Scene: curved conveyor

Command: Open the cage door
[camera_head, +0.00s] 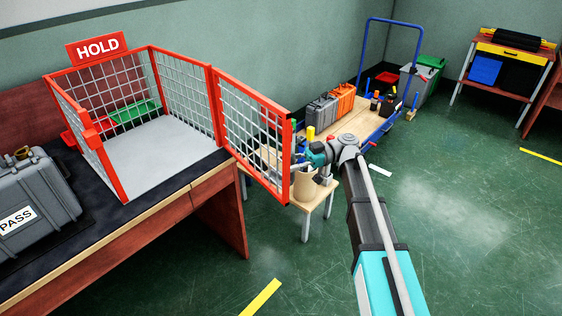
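The cage (213,105) has a red frame and pale wire mesh, with a HOLD sign (98,47) at its back. It stands on the dark-topped bench at the left. Its door (254,132) stands open, swung out to the right past the bench edge, and the front of the cage is clear. My gripper (303,162) is at the free outer edge of the door, on its right side. The fingers are small and partly hidden, so I cannot tell whether they touch or grip the door.
A grey PASS case (40,195) sits on the bench, left of the cage. Red and green trays (133,112) show behind the cage mesh. A small wooden table (312,203) and a blue-handled cart (365,118) stand behind the door and my arm. The green floor at right is open.

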